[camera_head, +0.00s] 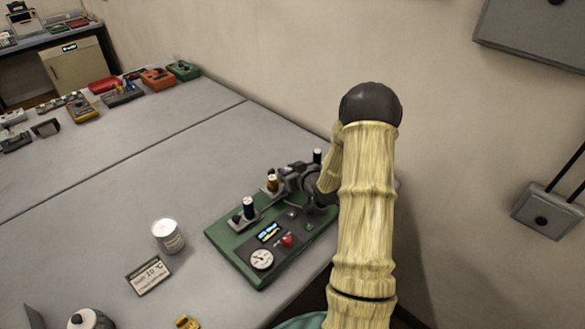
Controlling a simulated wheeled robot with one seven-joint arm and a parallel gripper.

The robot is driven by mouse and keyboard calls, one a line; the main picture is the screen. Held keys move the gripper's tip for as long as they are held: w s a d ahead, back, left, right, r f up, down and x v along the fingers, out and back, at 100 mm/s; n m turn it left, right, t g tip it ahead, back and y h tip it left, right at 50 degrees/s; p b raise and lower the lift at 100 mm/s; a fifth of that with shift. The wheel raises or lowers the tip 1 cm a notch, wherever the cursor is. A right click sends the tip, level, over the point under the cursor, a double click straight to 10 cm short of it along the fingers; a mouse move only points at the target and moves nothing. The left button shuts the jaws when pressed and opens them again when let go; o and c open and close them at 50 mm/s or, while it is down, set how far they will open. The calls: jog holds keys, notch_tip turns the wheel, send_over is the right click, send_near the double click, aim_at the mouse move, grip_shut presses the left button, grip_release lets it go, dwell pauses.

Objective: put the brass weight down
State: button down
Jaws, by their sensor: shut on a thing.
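A brass-coloured cylinder, which looks like the brass weight (272,183), is upright over the back left part of a green instrument board (222,243). My gripper (281,177) reaches in from the right and is shut at the brass weight. The fingers are small and dark, and my arm hides part of the wrist. I cannot tell whether the weight's base touches the board. A dark cylinder with a pale top (317,156) shows behind my gripper.
The board carries a round dial (262,260), a lit display (268,232) and a red knob (287,240). A wall rises behind.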

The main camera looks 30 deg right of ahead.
jog(key=shift+f, duration=0.15)
jog(key=c, duration=1.2)
grip_release()
jog(key=shift+r, duration=0.3)
jog(key=shift+s, duration=0.25)
jog(key=b+v, duration=0.2)
jog(key=v, duration=0.9)
jog(key=shift+s+r, duration=0.1)
jog(key=shift+s, duration=0.15)
